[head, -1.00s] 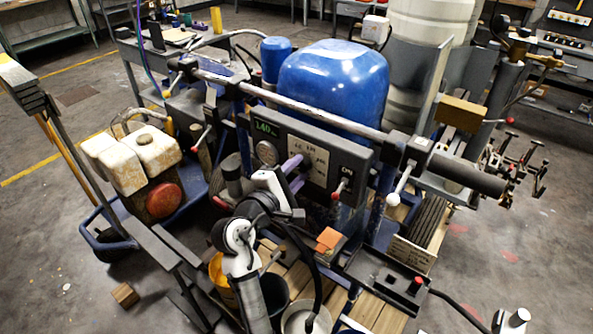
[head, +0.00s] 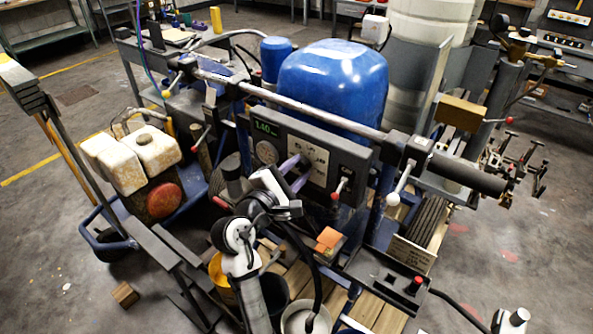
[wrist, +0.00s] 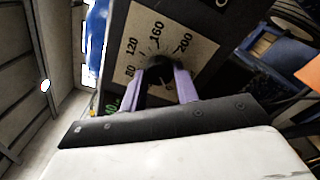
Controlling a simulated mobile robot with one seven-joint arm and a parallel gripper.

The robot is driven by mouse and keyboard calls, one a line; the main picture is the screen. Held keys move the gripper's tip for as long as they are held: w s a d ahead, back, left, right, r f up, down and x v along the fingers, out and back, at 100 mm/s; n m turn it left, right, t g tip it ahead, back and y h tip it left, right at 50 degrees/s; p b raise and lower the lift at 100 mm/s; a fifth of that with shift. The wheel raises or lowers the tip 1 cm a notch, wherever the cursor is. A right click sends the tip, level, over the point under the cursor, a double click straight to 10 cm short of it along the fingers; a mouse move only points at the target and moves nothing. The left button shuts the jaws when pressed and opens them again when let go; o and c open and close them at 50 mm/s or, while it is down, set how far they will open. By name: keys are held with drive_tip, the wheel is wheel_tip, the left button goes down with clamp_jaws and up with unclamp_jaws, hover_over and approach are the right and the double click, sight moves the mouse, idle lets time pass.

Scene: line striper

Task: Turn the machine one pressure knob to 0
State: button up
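The pressure knob (wrist: 160,74) is dark and round, on a pale dial plate (wrist: 196,25) marked 80, 120, 160 and 200. The plate is on the front of the machine's dark control panel (head: 349,157). My gripper (wrist: 162,80) has two purple fingers, one on each side of the knob. They look closed against it, and the gap between them is filled by the knob. In the head view my gripper (head: 303,167) reaches the panel from the front and hides most of the knob. The green display (head: 266,128) appears to read 140.
A red-tipped lever (head: 340,188) sits right of the dial plate. A long metal bar (head: 300,107) runs above the panel, before a blue tank (head: 335,80). An orange block (head: 327,239) and buckets (head: 306,317) are below, near my arm.

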drive_tip(key=o, duration=0.5)
drive_tip(key=shift+c, duration=0.2)
drive_tip(key=b+v, duration=0.4)
drive_tip(key=v, duration=1)
drive_tip(key=shift+w+f, duration=0.1)
